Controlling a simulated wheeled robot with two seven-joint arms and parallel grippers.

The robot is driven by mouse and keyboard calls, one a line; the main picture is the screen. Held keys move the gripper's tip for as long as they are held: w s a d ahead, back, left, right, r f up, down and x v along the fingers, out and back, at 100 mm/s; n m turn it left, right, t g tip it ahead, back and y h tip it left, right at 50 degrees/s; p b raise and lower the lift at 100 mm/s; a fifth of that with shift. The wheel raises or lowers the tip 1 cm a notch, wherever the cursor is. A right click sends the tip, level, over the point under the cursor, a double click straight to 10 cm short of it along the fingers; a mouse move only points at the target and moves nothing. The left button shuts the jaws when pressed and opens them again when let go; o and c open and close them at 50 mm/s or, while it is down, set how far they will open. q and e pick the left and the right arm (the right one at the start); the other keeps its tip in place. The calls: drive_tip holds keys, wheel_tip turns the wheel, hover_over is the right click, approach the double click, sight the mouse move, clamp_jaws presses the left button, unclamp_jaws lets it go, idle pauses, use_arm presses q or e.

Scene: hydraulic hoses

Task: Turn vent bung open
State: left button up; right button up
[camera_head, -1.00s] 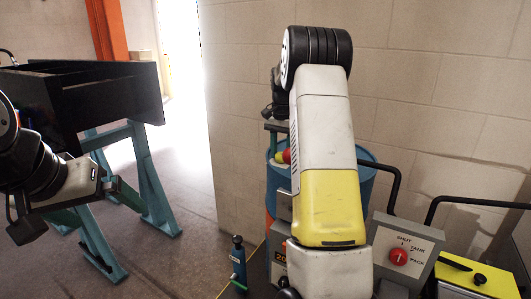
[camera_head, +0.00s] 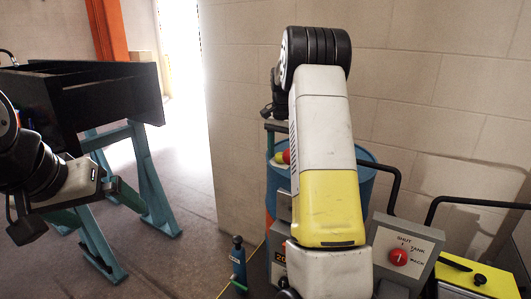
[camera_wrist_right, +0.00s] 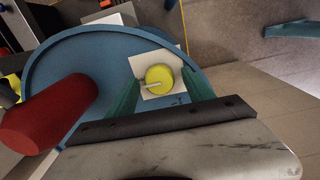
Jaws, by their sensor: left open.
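The vent bung appears to be a round yellow knob (camera_wrist_right: 160,79) with a pale pointer, on a white square plate on top of a blue drum (camera_wrist_right: 75,60). In the right wrist view, the teal fingers of my right gripper (camera_wrist_right: 162,95) are spread, one on each side of the knob; I cannot tell whether they touch it. My left gripper (camera_head: 92,208) is open and empty at the left, beside the teal stand.
A red cylinder (camera_wrist_right: 50,115) stands on the drum beside my right gripper. A dark trough (camera_head: 110,90) on teal legs is at the left. A panel with a red dial (camera_head: 398,257) and a yellow box (camera_head: 480,280) are at the right. A block wall (camera_head: 430,100) is behind.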

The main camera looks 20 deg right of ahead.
sight(281, 154)
wheel_tip(281, 154, up, 8)
drive_tip(key=shift+f, duration=0.1)
idle(0.4)
idle(0.4)
